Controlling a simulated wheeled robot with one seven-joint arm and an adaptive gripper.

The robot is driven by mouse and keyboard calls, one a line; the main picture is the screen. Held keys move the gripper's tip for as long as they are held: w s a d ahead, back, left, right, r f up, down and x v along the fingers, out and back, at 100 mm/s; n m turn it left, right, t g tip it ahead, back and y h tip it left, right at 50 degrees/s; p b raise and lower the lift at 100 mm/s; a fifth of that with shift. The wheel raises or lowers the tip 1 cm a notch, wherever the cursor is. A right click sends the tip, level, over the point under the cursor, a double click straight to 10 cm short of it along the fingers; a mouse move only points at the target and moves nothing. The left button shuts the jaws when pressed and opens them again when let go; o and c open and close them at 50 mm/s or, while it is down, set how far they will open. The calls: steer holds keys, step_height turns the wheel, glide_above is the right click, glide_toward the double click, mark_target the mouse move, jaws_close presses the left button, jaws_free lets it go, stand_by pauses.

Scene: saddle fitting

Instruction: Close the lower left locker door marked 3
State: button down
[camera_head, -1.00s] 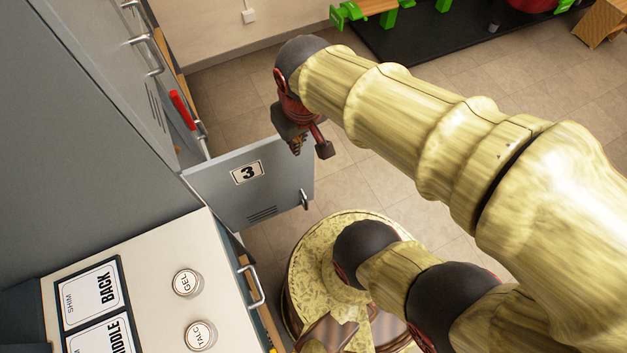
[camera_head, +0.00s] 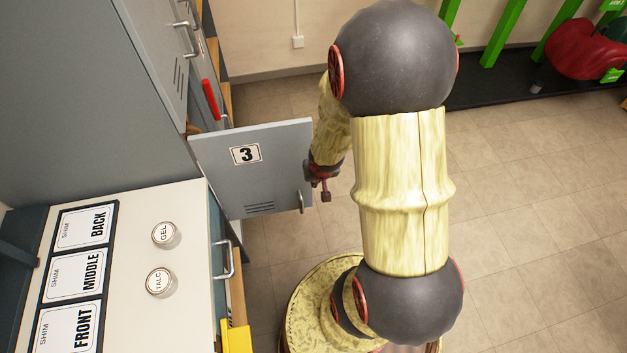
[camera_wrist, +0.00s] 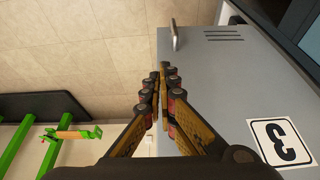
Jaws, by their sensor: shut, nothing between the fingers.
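The grey locker door marked 3 (camera_head: 275,180) stands swung open, out from the locker block, with its numbered face toward the head camera. Its handle (camera_head: 301,201) is near the free edge. My gripper (camera_head: 325,194) is just right of that free edge, partly behind my own arm. In the wrist view my gripper (camera_wrist: 163,68) has its fingers together and empty. The door (camera_wrist: 215,75) fills the right of that view beside the fingers, with its handle (camera_wrist: 176,38) beyond the tips. I cannot tell whether the fingers touch the door.
A white-topped cabinet (camera_head: 120,330) with shim labels, a gel jar (camera_head: 165,235) and a talc jar (camera_head: 161,282) stands at lower left. Its drawer handle (camera_head: 225,260) juts out below the door. A red-handled item (camera_head: 210,100) is in the locker. Tiled floor (camera_head: 520,200) is clear at right.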

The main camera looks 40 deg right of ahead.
steer(key=w+d+f+b, duration=0.4)
steer(key=w+f+b, duration=0.1)
steer(key=f, duration=0.3)
steer(key=shift+w+f, duration=0.35)
steer(key=shift+w, duration=0.25)
steer(key=shift+d, duration=0.1)
